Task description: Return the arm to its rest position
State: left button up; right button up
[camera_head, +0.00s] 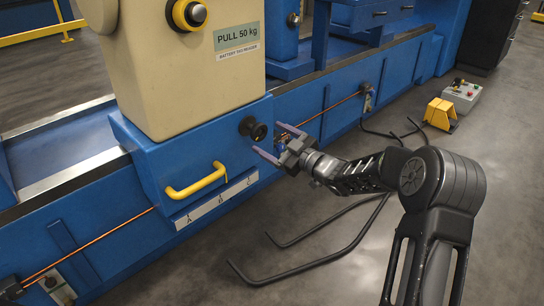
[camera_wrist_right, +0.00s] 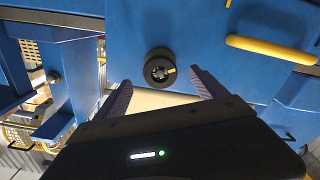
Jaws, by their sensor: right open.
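My right gripper (camera_head: 277,144) is open and empty, beside a black round knob (camera_head: 253,129) on the front of the blue machine base. In the right wrist view the two purple-grey fingers (camera_wrist_right: 162,88) are spread apart, with the knob (camera_wrist_right: 160,68) beyond and between them. The knob carries a small yellow mark, and a gap seems to show between it and the fingers. My right arm (camera_head: 410,175) reaches in from the lower right of the head view. My left gripper is not in view.
A yellow handle (camera_head: 195,181) sticks out from the blue base left of the knob, above a white A-B-C label strip (camera_head: 216,199). Black bent bars (camera_head: 310,262) lie on the floor. A yellow pedal (camera_head: 440,114) and grey control box (camera_head: 462,95) stand right.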

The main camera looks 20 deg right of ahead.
aim_at(261, 133)
jog(key=shift+f+n+b, duration=0.55)
jog(key=shift+n+b, duration=0.35)
jog(key=shift+n, duration=0.1)
jog(key=shift+r+n+p, duration=0.55)
jog(key=shift+r+n, duration=0.05)
jog(key=shift+n, duration=0.2)
jog(key=n, duration=0.3)
jog(key=shift+n, duration=0.4)
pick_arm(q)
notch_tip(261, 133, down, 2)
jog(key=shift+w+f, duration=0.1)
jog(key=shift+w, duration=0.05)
pick_arm(e)
jog(key=shift+x, duration=1.8)
